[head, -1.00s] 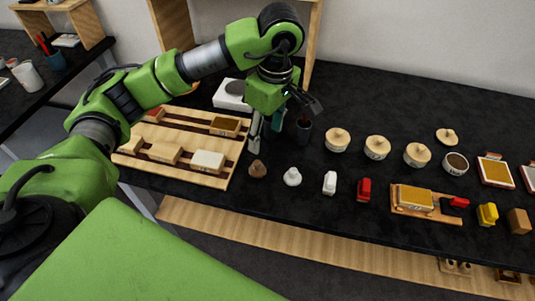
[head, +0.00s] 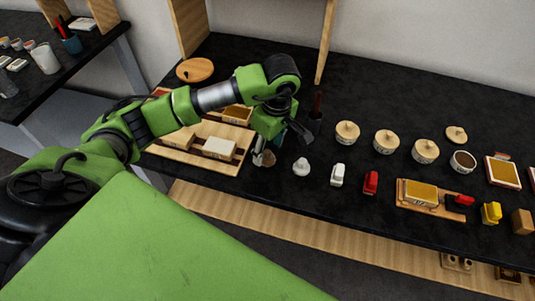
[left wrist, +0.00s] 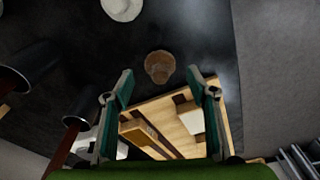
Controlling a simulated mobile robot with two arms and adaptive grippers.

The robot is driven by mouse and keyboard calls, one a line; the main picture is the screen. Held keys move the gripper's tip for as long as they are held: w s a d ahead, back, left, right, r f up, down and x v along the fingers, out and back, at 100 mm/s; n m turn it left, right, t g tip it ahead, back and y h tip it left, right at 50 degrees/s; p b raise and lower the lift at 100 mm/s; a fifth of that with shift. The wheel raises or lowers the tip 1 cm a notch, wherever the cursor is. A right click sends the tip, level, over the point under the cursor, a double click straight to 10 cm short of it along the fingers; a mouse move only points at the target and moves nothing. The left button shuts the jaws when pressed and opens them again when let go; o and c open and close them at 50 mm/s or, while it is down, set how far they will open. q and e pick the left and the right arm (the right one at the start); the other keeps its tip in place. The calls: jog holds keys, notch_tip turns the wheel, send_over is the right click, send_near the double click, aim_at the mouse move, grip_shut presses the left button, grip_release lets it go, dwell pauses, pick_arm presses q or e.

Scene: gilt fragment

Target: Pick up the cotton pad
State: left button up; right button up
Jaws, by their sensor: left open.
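Two small knob-shaped pads stand near the table's front edge: a brown one (head: 268,158), and a white one (head: 301,167) to its right. I cannot tell for certain which is the cotton pad. My left gripper (head: 263,152) is open and empty, right by the brown pad and partly covering it in the head view. In the left wrist view the brown pad (left wrist: 160,66) shows just beyond the gap between the open fingertips (left wrist: 160,80). The white pad (left wrist: 122,7) is at the top edge there. My right gripper is not in view.
A slatted wooden tray (head: 190,154) with blocks lies left of the gripper. A dark cup (head: 315,121) stands close behind it. White (head: 337,175) and red (head: 371,183) small pieces, lidded jars (head: 386,141) and a wooden board (head: 440,208) lie to the right. The front edge is close.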

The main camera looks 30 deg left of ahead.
pick_arm(q)
jog(key=shift+a+f, duration=0.2)
jog(key=shift+f, duration=1.05)
jog(key=c, duration=1)
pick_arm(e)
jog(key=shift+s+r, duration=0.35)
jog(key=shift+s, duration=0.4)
pick_arm(q)
jog(key=shift+r, duration=0.15)
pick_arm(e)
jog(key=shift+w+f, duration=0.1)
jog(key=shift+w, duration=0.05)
